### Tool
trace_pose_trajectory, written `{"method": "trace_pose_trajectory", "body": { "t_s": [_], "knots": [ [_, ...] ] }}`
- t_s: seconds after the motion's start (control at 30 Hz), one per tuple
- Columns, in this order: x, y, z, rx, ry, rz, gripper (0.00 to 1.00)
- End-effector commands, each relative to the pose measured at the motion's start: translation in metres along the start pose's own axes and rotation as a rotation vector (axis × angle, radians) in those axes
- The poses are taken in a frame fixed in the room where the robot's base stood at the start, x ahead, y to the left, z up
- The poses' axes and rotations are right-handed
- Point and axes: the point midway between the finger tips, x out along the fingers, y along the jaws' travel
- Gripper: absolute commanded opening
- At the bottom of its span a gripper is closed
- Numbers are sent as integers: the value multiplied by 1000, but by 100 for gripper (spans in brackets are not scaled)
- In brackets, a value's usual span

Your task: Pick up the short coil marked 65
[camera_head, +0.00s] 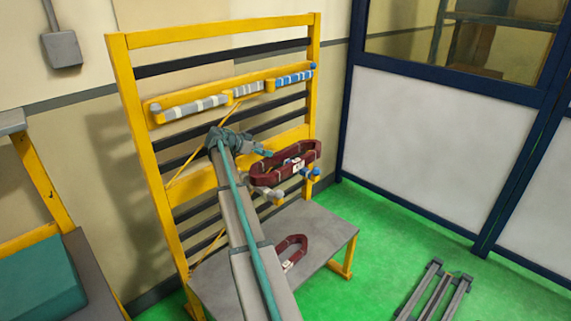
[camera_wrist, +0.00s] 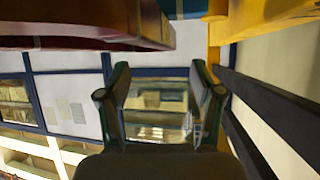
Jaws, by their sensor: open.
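Dark red coils (camera_head: 265,178) hang on pegs at the right side of the yellow rack, with a white label on the front. Another dark red coil (camera_head: 298,241), smaller in the picture, lies on the grey bench with a white label partly hidden by my arm. The label numbers are too small to read, so I cannot tell which is marked 65. My gripper (camera_head: 266,153) is just left of the hanging coils, open and empty. In the wrist view, the space between its fingers (camera_wrist: 160,88) is clear, and a dark red coil (camera_wrist: 85,28) fills the upper left.
The yellow rack (camera_head: 122,85) has dark crossbars and a row of grey and blue rollers (camera_head: 200,106) above my gripper. The grey bench (camera_head: 325,232) stands below. A dark bar (camera_wrist: 262,105) runs close on the right in the wrist view.

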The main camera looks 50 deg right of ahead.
Motion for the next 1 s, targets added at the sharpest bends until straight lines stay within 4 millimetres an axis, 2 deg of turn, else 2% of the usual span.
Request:
{"method": "trace_pose_trajectory", "body": {
  "t_s": [0.3, 0.57, 0.83, 1.0],
  "knots": [
    [41, -1, -1, -3, -1, 0, 66],
    [58, 0, -3, -3, -2, -1, 66],
    [92, -1, -3, -4, -2, 0, 66],
    [99, 0, 0, -4, -1, -3, 66]
  ]
}}
